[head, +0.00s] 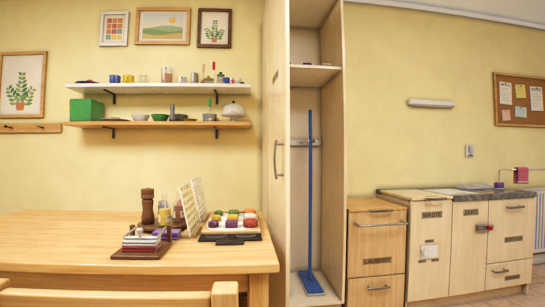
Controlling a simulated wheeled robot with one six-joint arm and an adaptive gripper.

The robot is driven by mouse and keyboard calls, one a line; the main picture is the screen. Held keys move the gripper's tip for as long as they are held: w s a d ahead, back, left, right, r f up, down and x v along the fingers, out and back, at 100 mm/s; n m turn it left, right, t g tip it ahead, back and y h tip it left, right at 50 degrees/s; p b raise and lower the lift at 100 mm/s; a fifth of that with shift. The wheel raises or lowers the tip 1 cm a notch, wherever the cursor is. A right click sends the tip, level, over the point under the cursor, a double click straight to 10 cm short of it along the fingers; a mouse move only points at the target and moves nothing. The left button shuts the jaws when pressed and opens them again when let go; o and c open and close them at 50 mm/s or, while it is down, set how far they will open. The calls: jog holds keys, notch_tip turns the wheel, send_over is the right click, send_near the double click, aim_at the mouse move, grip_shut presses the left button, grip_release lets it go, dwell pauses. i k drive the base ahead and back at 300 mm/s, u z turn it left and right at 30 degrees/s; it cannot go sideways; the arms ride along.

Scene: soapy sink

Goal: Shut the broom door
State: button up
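The broom door (273,115) is a tall pale wood panel on the left side of the broom cupboard (334,150). It stands wide open, swung out towards me, and I see it at a steep angle. Its metal bar handle (277,160) is at mid height. Inside the open cupboard, a blue broom (310,190) stands upright with its head on the floor panel. A shelf (314,72) crosses the upper part. My gripper is not in view.
A wooden table (90,245) with a bench (110,297) fills the lower left, close to the door. Low drawers (376,250) and labelled cabinets (430,250) stand to the right. Floor (500,298) shows at the lower right.

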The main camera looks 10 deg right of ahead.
aim_at(278, 77)
jog(key=z, duration=0.6)
jog(key=i, duration=1.2)
jog(key=u, duration=0.55)
